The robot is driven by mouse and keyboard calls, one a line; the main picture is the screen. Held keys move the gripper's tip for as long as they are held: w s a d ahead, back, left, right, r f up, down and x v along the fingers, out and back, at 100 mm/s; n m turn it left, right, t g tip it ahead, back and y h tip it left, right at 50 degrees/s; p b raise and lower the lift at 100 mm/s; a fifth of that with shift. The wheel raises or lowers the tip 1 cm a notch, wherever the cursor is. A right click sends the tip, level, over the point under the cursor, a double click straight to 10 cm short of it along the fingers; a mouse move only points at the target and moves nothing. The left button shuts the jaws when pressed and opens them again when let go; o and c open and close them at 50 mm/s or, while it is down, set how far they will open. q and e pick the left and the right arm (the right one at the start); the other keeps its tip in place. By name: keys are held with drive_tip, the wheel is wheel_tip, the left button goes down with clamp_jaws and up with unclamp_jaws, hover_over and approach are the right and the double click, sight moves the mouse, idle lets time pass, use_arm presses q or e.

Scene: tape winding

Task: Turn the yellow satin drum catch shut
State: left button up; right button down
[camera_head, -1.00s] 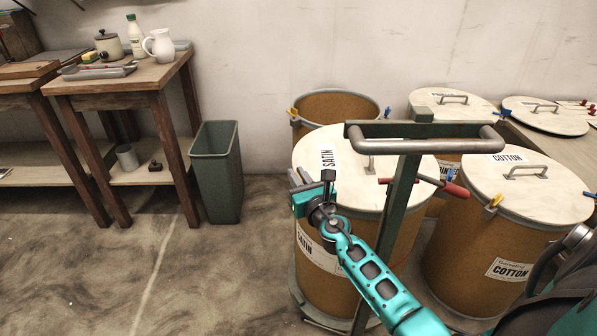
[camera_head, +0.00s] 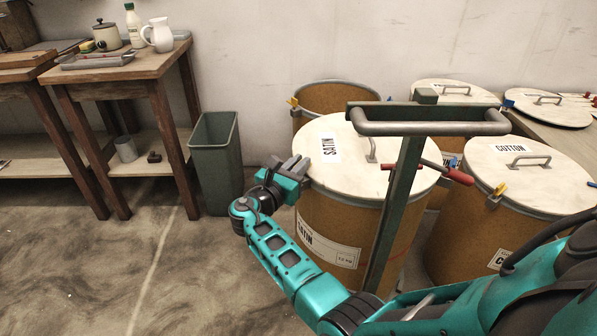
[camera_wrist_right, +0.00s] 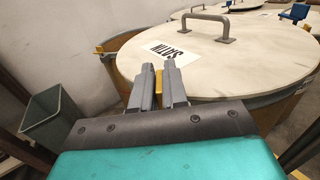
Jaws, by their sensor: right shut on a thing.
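The satin drum (camera_head: 340,222) is a brown fibre drum with a pale lid (camera_head: 345,170) marked SATIN. It stands partly behind a trolley post. My right gripper (camera_head: 293,166) is at the left edge of its lid. In the right wrist view its two grey fingers (camera_wrist_right: 159,72) are shut on the yellow catch (camera_wrist_right: 158,85), at the rim beside the SATIN label. The fingers cover much of the catch, so its exact angle is hard to tell. In the head view the catch is hidden. My left gripper is not in view.
A green trolley post with a grey handle bar (camera_head: 430,128) stands in front of the satin lid. A red-handled part (camera_head: 458,176) sits at its right. The cotton drum (camera_head: 490,225) is to the right. A grey-green bin (camera_head: 216,165) stands left of the gripper.

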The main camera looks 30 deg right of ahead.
drive_tip(key=shift+w+f+m+g, duration=0.15)
drive_tip(key=shift+m+g, duration=0.25)
drive_tip(key=shift+g, duration=0.2)
drive_tip(key=shift+m+g+h, duration=0.5)
drive_tip(key=shift+g, duration=0.2)
drive_tip(key=shift+m+g+b, duration=0.3)
drive_tip(key=shift+m+g, duration=0.1)
drive_tip(key=shift+g, duration=0.5)
drive_tip(key=shift+w+a+m+g, duration=0.1)
drive_tip(key=shift+w+m+g, duration=0.05)
drive_tip(key=shift+m+g, duration=0.85)
drive_tip(key=shift+s+g+h, duration=0.2)
drive_tip(key=shift+g+h, duration=0.1)
drive_tip(key=shift+g, duration=0.3)
drive_tip(key=shift+s, duration=0.1)
drive_tip(key=c, duration=1.2)
unclamp_jaws()
drive_tip(key=shift+c, duration=0.2)
